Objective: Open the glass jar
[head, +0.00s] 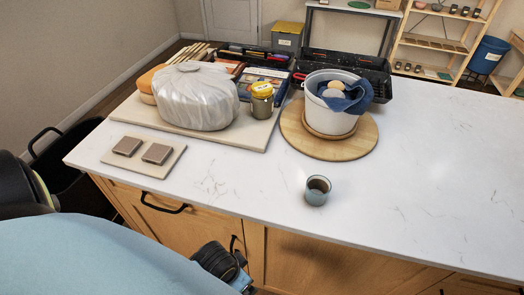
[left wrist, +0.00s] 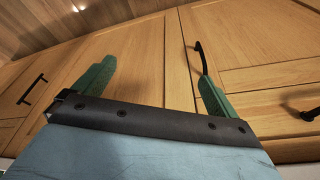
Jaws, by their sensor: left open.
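A small jar with a yellow lid (head: 262,99) stands upright on a pale board on the counter, right of a large plastic-wrapped lump. Its lid is on and its body looks olive-brown. A small open glass cup (head: 317,190) with dark content stands alone nearer the front edge. My left gripper (left wrist: 157,85) is open and empty in the left wrist view, its green fingers apart in front of the wooden cabinet doors. In the head view my arm is low in front of the counter, well away from the jar, and the fingers cannot be made out. My right gripper is not in view.
The wrapped lump (head: 195,95) stands close left of the jar. A white bucket (head: 332,118) with a blue cloth sits on a round wooden board (head: 364,139) to its right. Tool trays (head: 264,79) lie behind. The counter's right side is clear. Cabinet handles (head: 163,205) stick out below.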

